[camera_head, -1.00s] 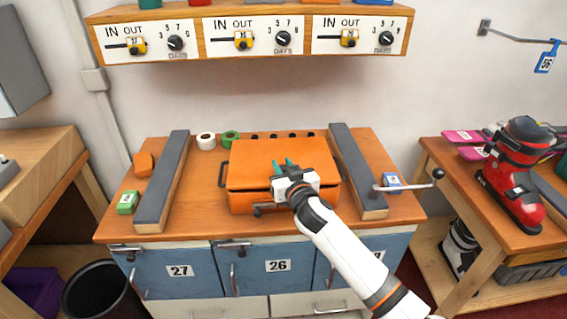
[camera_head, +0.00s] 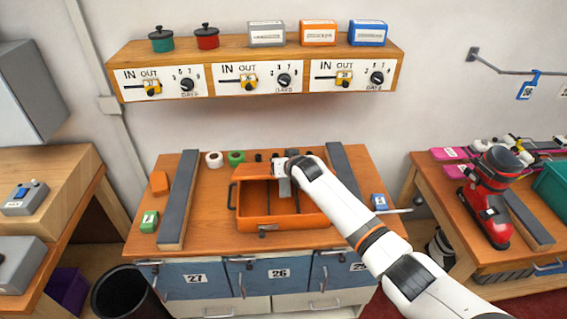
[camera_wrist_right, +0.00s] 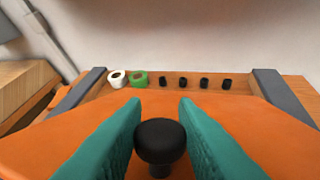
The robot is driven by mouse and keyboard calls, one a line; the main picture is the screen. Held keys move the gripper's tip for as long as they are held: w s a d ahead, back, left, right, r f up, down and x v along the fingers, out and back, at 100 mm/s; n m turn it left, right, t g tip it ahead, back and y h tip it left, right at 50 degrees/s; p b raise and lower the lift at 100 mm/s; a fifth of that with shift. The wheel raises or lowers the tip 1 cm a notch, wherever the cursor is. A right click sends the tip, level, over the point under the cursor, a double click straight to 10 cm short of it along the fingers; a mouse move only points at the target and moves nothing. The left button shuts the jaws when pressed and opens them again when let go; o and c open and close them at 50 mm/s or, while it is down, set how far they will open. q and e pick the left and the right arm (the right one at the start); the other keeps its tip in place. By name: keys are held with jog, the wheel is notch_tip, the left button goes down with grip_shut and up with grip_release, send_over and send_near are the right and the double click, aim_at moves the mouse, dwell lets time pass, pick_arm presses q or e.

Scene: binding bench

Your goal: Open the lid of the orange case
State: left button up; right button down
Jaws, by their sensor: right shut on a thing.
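The orange case (camera_head: 298,221) stands on the bench with its lid (camera_head: 256,172) raised at the back. Its divided inside shows from above. My right gripper (camera_head: 284,167) is over the rear of the case, at the lid. In the right wrist view its two teal fingers (camera_wrist_right: 160,112) stand either side of a black knob (camera_wrist_right: 160,139) on the lid (camera_wrist_right: 60,145), shut on it. My right forearm hides the right part of the lid and case. My left gripper is not in view.
Dark rails (camera_head: 178,199) and (camera_head: 352,180) flank the case. White (camera_head: 214,159) and green (camera_head: 236,157) rolls sit behind it. A shelf (camera_head: 235,49) with dials overhangs the back. A green block (camera_head: 149,221) lies left on the bench.

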jog(key=shift+w+r+g, duration=0.3)
jog(key=shift+w+r, duration=0.15)
jog(key=shift+r, duration=0.05)
jog(key=c, duration=1.2)
grip_release()
jog(key=shift+o, duration=0.2)
jog(key=shift+s, duration=0.1)
jog(key=b+v, duration=0.1)
jog(key=v, duration=1)
jog(key=shift+s+d+r, duration=0.15)
jog(key=shift+s+r, duration=0.1)
jog(key=shift+s, duration=0.05)
